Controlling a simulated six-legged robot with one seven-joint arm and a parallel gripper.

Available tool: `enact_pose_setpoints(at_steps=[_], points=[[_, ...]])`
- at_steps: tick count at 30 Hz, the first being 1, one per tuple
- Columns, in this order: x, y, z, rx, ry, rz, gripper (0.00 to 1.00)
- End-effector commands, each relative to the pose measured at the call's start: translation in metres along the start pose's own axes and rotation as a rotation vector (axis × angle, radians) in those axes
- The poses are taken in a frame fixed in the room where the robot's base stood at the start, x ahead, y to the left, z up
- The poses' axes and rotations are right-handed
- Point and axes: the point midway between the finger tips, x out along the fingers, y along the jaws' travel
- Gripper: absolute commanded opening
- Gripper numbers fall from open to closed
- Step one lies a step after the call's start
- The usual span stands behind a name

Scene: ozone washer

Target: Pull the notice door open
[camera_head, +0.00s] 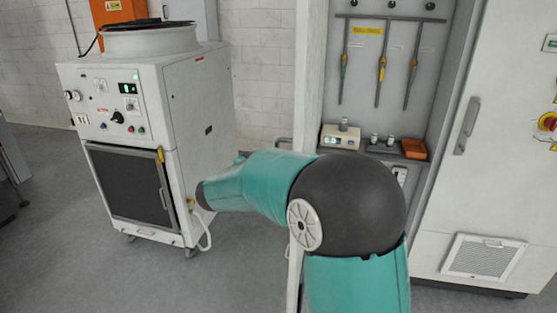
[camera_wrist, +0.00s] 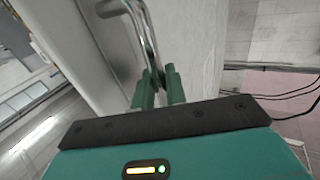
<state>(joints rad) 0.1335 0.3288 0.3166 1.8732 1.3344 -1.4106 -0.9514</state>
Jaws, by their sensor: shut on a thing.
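In the wrist view, the green fingers of my gripper (camera_wrist: 160,88) are closed around the lower part of a bent metal bar handle (camera_wrist: 147,35). The handle stands out from a pale upright panel, which I take to be the notice door (camera_wrist: 80,50). In the head view, the door (camera_head: 311,80) shows nearly edge-on at the left side of an open cabinet recess. Its grey handle (camera_head: 283,142) sticks out to the left, partly covered by my arm. My gripper is hidden behind my green and black arm in that view.
The recess holds hanging probes (camera_head: 382,75) and a shelf with a small white instrument (camera_head: 340,137) and an orange box (camera_head: 414,149). A white wheeled machine (camera_head: 205,130) stands at left. Grey floor (camera_head: 220,270) lies clear between it and my arm.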

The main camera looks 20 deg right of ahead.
Motion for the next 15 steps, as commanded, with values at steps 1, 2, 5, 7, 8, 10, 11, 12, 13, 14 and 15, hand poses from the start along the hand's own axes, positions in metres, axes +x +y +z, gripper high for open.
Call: enact_pose_setpoints(at_steps=[1,2,5,7,8,10,11,12,13,14,15], points=[[0.0005,0.0002,-0.0013,0.001,0.003,0.001,0.15],[0.0005,0.0003,-0.0013,0.001,0.003,0.001,0.21],[0.0005,0.0002,-0.0011,0.001,0.002,0.000,0.31],[0.0004,0.0002,-0.0010,0.001,0.002,0.000,0.31],[0.0004,0.0001,-0.0009,0.001,0.002,0.000,0.31],[0.0003,0.0001,-0.0008,0.001,0.002,0.000,0.31],[0.0002,0.0001,-0.0007,0.001,0.001,0.000,0.31],[-0.0004,0.0000,-0.0007,0.001,0.001,-0.001,0.31],[-0.0013,-0.0001,-0.0007,0.001,0.001,-0.001,0.31],[-0.0028,-0.0001,-0.0007,0.001,0.001,-0.001,0.31],[-0.0058,-0.0003,-0.0007,0.001,0.002,-0.002,0.31]])
